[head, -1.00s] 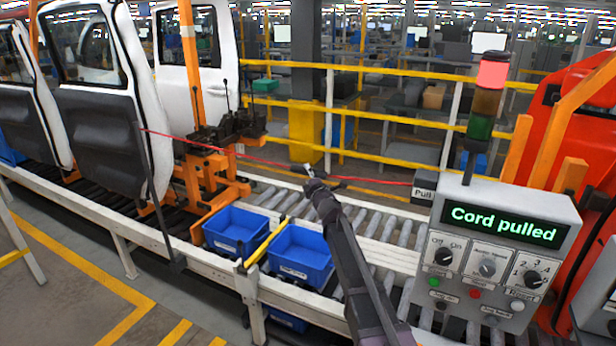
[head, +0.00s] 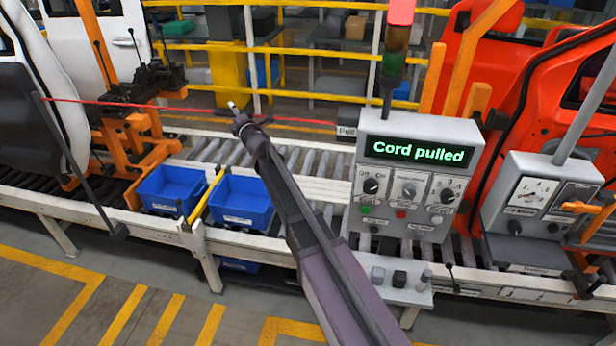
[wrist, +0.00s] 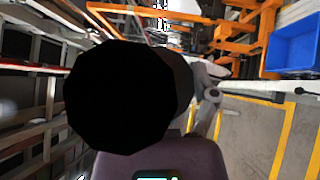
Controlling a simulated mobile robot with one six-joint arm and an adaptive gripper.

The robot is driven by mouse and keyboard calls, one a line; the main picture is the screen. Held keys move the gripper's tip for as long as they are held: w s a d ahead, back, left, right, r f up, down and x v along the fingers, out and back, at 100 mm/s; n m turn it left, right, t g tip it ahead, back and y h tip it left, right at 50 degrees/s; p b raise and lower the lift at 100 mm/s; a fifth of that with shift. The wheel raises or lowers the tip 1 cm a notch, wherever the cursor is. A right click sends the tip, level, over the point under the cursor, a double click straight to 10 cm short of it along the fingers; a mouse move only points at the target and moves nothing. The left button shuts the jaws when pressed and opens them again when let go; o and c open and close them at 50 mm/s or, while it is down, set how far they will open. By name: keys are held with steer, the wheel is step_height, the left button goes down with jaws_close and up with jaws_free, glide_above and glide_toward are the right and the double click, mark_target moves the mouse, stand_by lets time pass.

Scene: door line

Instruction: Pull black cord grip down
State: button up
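My gripper (head: 237,112) is at the cord's line, at the end of my outstretched arm. I cannot make out the black cord grip clearly in the head view. A large black round shape (wrist: 122,82) fills the middle of the wrist view; I cannot tell whether it is the grip or my own part. The fingers are too small to read. The control box display (head: 418,152) reads "Cord pulled".
Two blue bins (head: 240,202) sit on the near conveyor edge, left of my arm. The grey control box (head: 375,212) with knobs stands to its right. A stack lamp (head: 400,14) shows red. An orange fixture (head: 140,150) and car doors stand at left, an orange-red car body at right.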

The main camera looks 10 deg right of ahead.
steer(key=b+v, duration=0.2)
steer(key=v, duration=1.2)
steer(key=s+d+f+m+g+h+b, duration=0.2)
steer(key=d+f+m+h+b, duration=0.1)
steer(key=d+f+m+h, duration=0.2)
steer(key=s+d+f+m+g+h+b, duration=0.2)
steer(key=d+f+m+h+b, duration=0.2)
steer(key=d+f+m, duration=0.5)
steer(key=shift+d+f+h, duration=0.9)
steer(key=shift+d+f, duration=0.3)
steer(key=s+d+f+m+g+b, duration=0.3)
steer(key=s+f, duration=0.2)
steer(key=f, duration=0.2)
steer(key=s+d+f+m+g+b, duration=0.2)
steer(key=s+f+m+g+b, duration=0.1)
steer(key=s+f, duration=0.25)
steer(key=s+f+m+g+y+b, duration=0.1)
steer(key=s+f+m+g+b, duration=0.1)
steer(key=s+f, duration=0.3)
steer(key=s+f+m+g+y+b, duration=0.1)
steer(key=s+f+g, duration=0.4)
steer(key=s, duration=0.5)
steer(key=shift+a+m+g+b, duration=0.25)
steer(key=shift+m+g+b, duration=0.05)
steer(key=shift+m+b, duration=0.55)
